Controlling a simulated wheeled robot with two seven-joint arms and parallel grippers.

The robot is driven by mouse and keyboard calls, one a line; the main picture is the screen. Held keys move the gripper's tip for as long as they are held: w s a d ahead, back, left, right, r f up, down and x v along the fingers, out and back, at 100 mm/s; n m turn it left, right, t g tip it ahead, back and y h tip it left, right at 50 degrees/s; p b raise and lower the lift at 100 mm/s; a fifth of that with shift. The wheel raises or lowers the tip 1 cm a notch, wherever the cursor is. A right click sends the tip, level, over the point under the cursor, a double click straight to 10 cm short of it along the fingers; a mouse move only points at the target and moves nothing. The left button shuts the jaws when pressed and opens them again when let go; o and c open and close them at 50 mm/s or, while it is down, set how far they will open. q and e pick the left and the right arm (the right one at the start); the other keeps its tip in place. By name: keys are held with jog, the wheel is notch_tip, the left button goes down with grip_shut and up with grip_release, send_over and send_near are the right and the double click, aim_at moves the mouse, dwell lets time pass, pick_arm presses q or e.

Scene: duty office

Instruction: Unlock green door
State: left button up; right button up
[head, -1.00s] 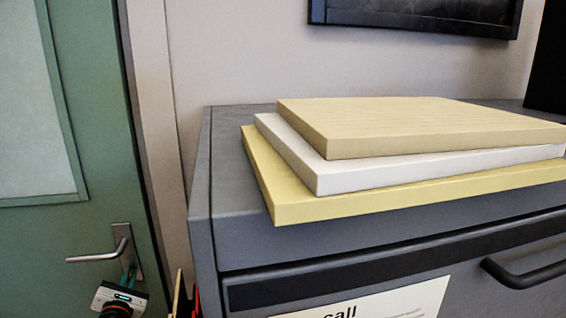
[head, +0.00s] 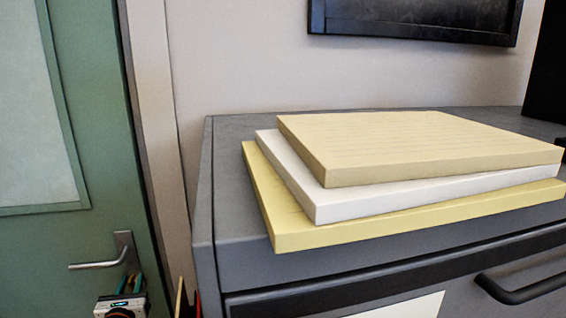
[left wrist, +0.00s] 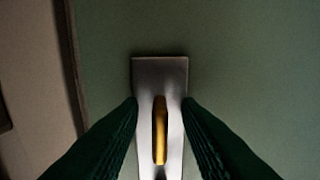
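The green door (head: 101,228) is at the left of the head view, with a lever handle (head: 100,264) on a metal plate. My left gripper (head: 130,282) is just below the handle, teal fingers pointing at the door. In the left wrist view its two dark fingers (left wrist: 160,105) stand apart in front of the metal plate (left wrist: 160,70). An upright brass-coloured piece (left wrist: 160,130), perhaps a key, is between them, with a gap showing on each side. The lock itself is not clearly visible. My right gripper is not in view.
A grey cabinet (head: 228,160) with a black drawer handle (head: 522,290) stands right of the door. Stacked yellow and white pads (head: 400,150) lie on it. A black frame (head: 415,20) hangs on the wall behind.

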pick_arm(q)
jog(key=shift+s+d+p, duration=0.1)
jog(key=shift+s+p, duration=0.25)
jog(key=shift+s, duration=0.2)
jog(key=p+v, duration=0.1)
jog(key=v, duration=0.2)
jog(key=shift+s+r, duration=0.1)
jog(key=shift+s, duration=0.1)
jog(key=p+v, duration=0.1)
jog(key=v, duration=0.3)
jog(key=shift+s+d, duration=0.1)
jog(key=shift+s, duration=0.2)
